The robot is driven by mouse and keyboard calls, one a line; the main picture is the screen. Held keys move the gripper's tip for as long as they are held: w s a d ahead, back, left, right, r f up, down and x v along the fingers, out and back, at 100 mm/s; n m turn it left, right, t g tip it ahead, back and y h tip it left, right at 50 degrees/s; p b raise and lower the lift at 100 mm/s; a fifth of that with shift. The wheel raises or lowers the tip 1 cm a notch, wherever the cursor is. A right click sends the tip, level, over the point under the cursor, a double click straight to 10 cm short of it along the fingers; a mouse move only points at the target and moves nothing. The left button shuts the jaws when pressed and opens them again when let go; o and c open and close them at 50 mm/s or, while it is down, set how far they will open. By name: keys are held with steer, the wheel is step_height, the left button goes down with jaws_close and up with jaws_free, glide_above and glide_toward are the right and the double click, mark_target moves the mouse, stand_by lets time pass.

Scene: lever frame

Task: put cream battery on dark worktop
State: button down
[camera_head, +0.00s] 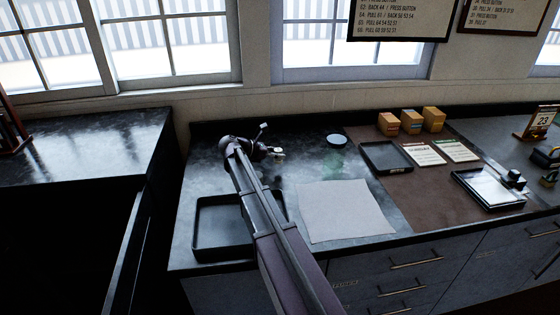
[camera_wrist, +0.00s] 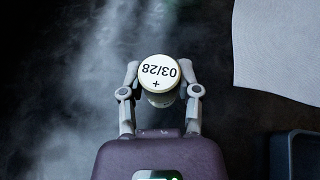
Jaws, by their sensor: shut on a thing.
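The cream battery (camera_wrist: 159,76) is between the two fingers of my gripper (camera_wrist: 160,90) in the wrist view, its round end facing the camera with "03/28" and a plus mark. My gripper is shut on it. In the head view the battery (camera_head: 279,155) shows small and pale at the tip of my gripper (camera_head: 270,150), over the left part of the dark worktop (camera_head: 307,158). The worktop (camera_wrist: 60,110) also fills the wrist view's background. Whether the battery's lower end touches the worktop cannot be told.
A black tray (camera_head: 205,250) lies at the front left, partly behind my arm. A pale grey sheet (camera_head: 345,210) lies to its right. A round teal-topped object (camera_head: 337,140) stands behind the sheet. A brown mat (camera_head: 400,195) with boxes, cards and another tray lies further right.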

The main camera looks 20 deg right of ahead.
mark_target(280, 160)
steer(key=shift+d, duration=0.1)
steer(key=shift+w+d, duration=0.15)
steer(key=shift+d, duration=0.05)
steer(key=shift+w+d+f+b, duration=0.1)
steer(key=shift+d+f+b, duration=0.25)
steer(key=shift+f+b, duration=1.5)
steer(key=shift+f, duration=0.15)
steer(key=shift+c, duration=1.6)
jaws_free()
